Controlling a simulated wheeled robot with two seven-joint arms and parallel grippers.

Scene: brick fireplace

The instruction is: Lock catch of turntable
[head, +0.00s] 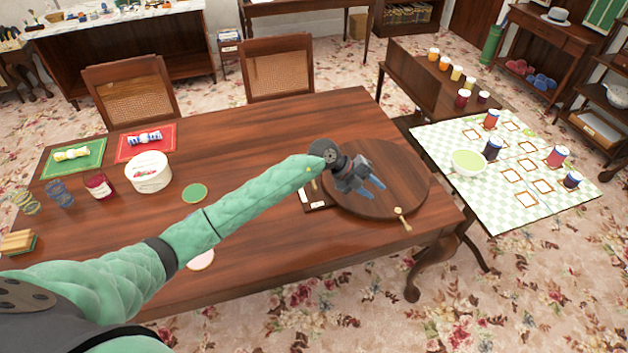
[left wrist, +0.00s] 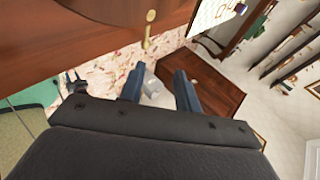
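The turntable (head: 408,180) is a round dark wooden disc on the right end of the long wooden table (head: 300,110). A small brass catch (head: 403,218) sticks out at its front edge; a brass piece with a knob (left wrist: 148,30) shows at the wood's edge in the left wrist view. My left gripper (head: 372,189) is over the turntable, behind and left of the catch and apart from it. Its blue fingers are spread with nothing between them, as the left wrist view (left wrist: 160,82) also shows. The gripper hides part of the disc. My right gripper is not in view.
A small dark plate (head: 318,204) with light pieces lies left of the turntable. A white tub (head: 148,172), a red jar (head: 98,185) and a green coaster (head: 194,193) stand farther left. A checkered cloth table (head: 490,205) with jars and a bowl (head: 468,162) is at right.

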